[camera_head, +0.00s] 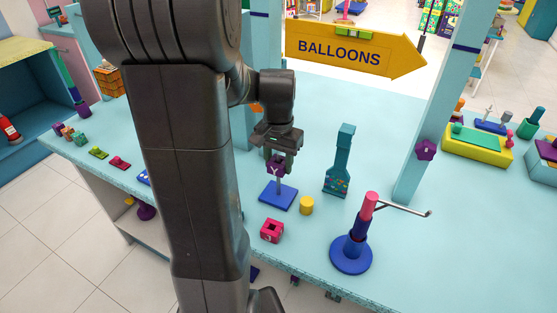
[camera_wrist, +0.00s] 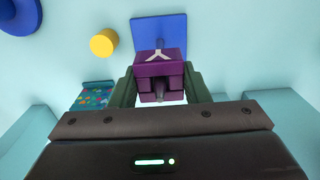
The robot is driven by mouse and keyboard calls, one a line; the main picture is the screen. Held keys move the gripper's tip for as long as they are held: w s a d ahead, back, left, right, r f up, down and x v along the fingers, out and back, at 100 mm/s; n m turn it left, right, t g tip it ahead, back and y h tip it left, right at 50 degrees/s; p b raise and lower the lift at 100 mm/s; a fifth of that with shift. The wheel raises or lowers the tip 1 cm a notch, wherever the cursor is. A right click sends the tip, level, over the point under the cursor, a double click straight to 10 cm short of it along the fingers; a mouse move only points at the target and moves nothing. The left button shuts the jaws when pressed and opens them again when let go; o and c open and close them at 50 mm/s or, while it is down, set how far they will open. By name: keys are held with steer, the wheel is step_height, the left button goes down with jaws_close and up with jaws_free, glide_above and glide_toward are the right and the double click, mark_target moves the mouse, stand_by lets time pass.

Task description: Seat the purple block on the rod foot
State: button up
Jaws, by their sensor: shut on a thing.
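The purple block (camera_head: 276,168), marked with a white Y, is between the fingers of my gripper (camera_head: 277,152), which is shut on it. The block is also at the centre of the wrist view (camera_wrist: 160,68), between both fingers. The rod foot is a blue square plate (camera_head: 277,196) with a thin upright grey rod (camera_head: 279,185). In the wrist view a grey stub shows at the block's near side, which looks like the rod's top passing through the block. The blue plate (camera_wrist: 150,27) lies beyond it.
A yellow cylinder (camera_head: 306,205) stands close right of the plate. A red block with a hole (camera_head: 271,231) lies in front. A teal bottle-shaped thing (camera_head: 340,163) and a blue-based stand with a side bar (camera_head: 351,254) are to the right.

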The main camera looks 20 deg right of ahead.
steer(key=shift+f+b, duration=1)
steer(key=shift+f, duration=0.55)
steer(key=shift+r, duration=0.1)
steer(key=shift+r+p, duration=4)
steer(key=shift+r, duration=0.8)
steer(key=shift+f, duration=0.2)
steer(key=shift+f, duration=0.3)
steer(key=shift+f+b, duration=2.05)
steer(key=shift+f, duration=0.6)
